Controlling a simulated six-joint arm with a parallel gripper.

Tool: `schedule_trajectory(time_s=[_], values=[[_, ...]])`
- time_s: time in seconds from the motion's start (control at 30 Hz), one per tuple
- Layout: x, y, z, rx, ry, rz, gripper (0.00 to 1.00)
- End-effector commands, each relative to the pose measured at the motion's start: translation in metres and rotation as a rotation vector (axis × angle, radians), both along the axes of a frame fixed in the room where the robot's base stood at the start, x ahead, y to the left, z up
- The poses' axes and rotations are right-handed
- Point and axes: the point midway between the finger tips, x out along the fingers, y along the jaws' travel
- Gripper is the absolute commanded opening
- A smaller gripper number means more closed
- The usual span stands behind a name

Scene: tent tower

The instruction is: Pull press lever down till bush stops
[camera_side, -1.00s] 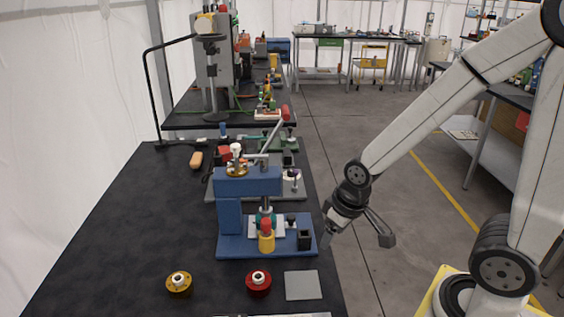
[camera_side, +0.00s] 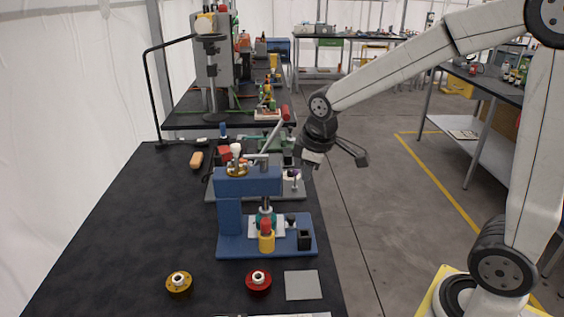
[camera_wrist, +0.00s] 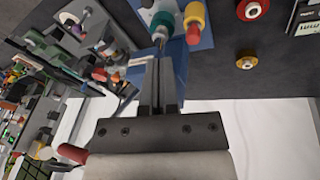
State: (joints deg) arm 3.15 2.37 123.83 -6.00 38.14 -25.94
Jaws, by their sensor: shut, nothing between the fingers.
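The blue press (camera_side: 248,183) stands on its blue base (camera_side: 235,246) on the black bench. Its grey lever (camera_side: 273,135) slants up and to the right from the press head. A teal piece (camera_side: 265,215) sits beneath the head, and it also shows in the wrist view (camera_wrist: 163,20); I cannot tell how far the bush is seated. My gripper (camera_side: 310,161) is off the bench's right edge, to the right of the lever and apart from it in the side view. In the wrist view its fingers (camera_wrist: 161,62) are together and empty.
A red-and-yellow piece (camera_side: 266,238) stands at the front of the press base. A yellow flanged part (camera_side: 179,283), a red flanged part (camera_side: 258,281) and a grey plate (camera_side: 303,285) lie in front. Other fixtures stand behind the press. The bench's left side is largely clear.

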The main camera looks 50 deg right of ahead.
Motion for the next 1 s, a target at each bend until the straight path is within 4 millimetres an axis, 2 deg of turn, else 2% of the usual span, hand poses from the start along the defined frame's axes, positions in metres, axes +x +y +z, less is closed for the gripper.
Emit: schedule_trajectory(time_s=[0.2, 0.5, 0.7, 1.0], values=[[0.032, -0.019, 0.048, -0.099, 0.001, 0.163, 0.0], [0.06, -0.044, 0.109, -0.215, 0.026, 0.337, 0.0], [0.075, -0.055, 0.139, -0.23, 0.046, 0.376, 0.0], [0.099, -0.061, 0.171, -0.151, 0.072, 0.34, 0.0]])
